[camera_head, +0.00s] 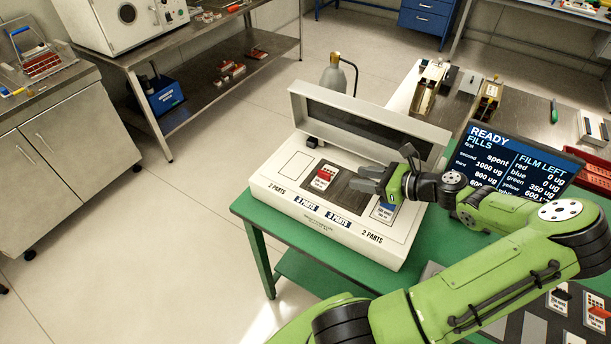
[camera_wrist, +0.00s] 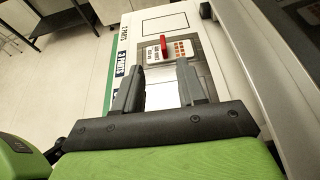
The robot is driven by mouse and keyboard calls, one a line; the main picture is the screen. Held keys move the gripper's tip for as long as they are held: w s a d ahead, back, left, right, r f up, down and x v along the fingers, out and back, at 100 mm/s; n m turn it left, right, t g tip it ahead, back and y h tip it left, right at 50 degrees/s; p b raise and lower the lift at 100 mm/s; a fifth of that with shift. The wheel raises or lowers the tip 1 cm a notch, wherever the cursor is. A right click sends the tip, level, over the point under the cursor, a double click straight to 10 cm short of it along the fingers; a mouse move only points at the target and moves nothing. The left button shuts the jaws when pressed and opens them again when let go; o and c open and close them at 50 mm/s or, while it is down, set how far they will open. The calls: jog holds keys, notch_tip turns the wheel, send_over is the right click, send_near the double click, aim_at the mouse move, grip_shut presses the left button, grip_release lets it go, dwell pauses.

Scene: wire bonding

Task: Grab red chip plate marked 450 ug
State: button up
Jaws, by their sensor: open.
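A small plate with a red part (camera_head: 324,176) sits in a slot left of the dark centre panel of the white machine (camera_head: 273,190). Its printed label is too small to read. The red plate also shows in the wrist view (camera_wrist: 164,47), beyond my fingers. My gripper (camera_head: 368,179) is open and empty over the machine's middle, to the right of the red plate and apart from it. In the wrist view my two fingers (camera_wrist: 159,82) point toward the red plate. A blue-marked plate (camera_head: 384,211) lies at the right slot, partly hidden by my gripper.
The machine's raised lid (camera_head: 365,122) stands behind the slots. The machine rests on a green table (camera_head: 257,212). A screen (camera_head: 517,158) reading READY stands at right. More marked plates (camera_head: 596,312) lie at the lower right. Open floor lies to the left.

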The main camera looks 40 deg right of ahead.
aim_at(322, 171)
jog(key=b+x, duration=0.1)
jog(key=x, duration=0.8)
jog(key=shift+f, duration=0.1)
jog(key=b+x, duration=0.1)
jog(key=x, duration=0.4)
jog(key=shift+w+d, duration=0.1)
jog(key=shift+w, duration=0.15)
jog(key=shift+s, duration=0.1)
jog(key=shift+c, duration=0.4)
grip_shut()
